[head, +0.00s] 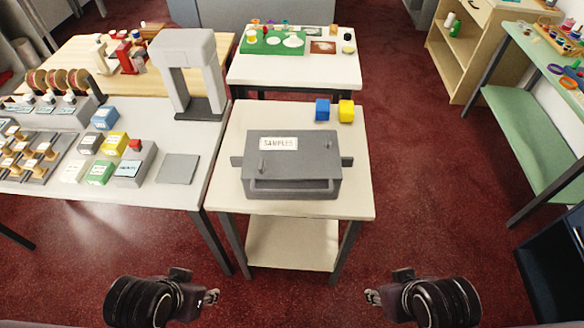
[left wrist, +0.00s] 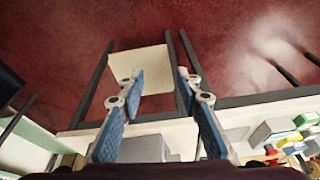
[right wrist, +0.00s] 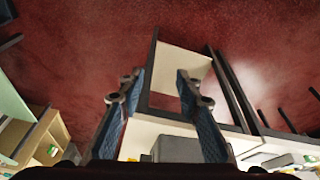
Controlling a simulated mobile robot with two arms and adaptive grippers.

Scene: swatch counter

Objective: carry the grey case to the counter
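The grey case (head: 293,165) with a "SAMPLES" label lies on a small cream-topped table (head: 355,200) in the middle of the head view. It has a tab on its left and right sides and a bar handle along its front. My left gripper (head: 212,298) is in front of the table to the left, apart from the case; its fingers stand open and empty in the left wrist view (left wrist: 160,90). My right gripper (head: 370,297) is in front to the right, also apart, open and empty in the right wrist view (right wrist: 160,88).
A blue cube (head: 322,110) and a yellow cube (head: 346,111) stand behind the case. A grey-topped table (head: 160,195) with boxes and a grey arch (head: 185,70) stands close on the left. Red floor (head: 430,200) is clear to the right.

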